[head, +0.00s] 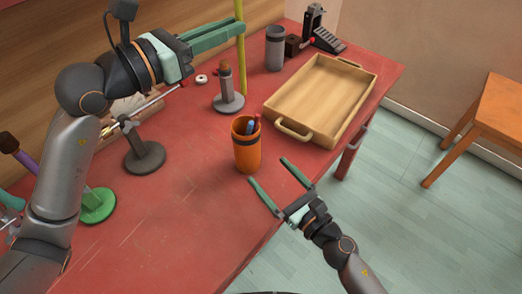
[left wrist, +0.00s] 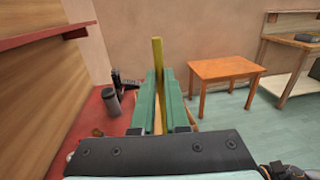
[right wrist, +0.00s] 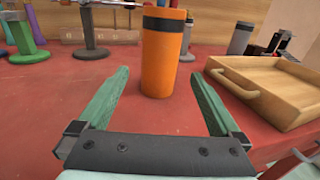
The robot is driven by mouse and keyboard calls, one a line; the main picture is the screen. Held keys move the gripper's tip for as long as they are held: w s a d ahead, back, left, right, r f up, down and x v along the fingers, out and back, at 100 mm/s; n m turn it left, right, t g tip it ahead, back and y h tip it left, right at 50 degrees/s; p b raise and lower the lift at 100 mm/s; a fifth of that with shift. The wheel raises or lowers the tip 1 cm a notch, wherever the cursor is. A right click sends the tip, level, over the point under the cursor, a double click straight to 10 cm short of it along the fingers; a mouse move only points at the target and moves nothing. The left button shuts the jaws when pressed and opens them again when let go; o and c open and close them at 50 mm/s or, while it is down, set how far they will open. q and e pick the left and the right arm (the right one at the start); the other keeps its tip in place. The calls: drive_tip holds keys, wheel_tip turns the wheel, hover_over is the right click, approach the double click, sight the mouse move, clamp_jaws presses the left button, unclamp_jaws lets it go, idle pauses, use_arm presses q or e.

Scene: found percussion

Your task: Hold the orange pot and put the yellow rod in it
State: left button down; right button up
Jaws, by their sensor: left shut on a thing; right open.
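The orange pot (head: 247,155) stands upright on the red table, with a dark band near its rim and a few pen-like items in it. It also shows in the right wrist view (right wrist: 160,65). My right gripper (head: 267,181) is open and empty in front of the pot, its fingers pointing towards it but apart from it. My left gripper (head: 240,28) is raised above the table and shut on the yellow rod (head: 240,60), which hangs upright behind the pot. The rod's top shows between the fingers in the left wrist view (left wrist: 157,52).
A wooden tray (head: 345,80) with handles lies right of the pot. Behind the pot are a stand with a grey base (head: 228,103) and a grey cup (head: 275,50). A dark stand (head: 145,157) and a green-based stand (head: 98,205) are at left. The front table area is clear.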

sight(246, 146)
drive_tip(key=x, duration=1.1)
drive_tip(key=shift+c, duration=0.4)
drive_tip(key=shift+d, duration=0.1)
drive_tip(key=c, duration=1.3)
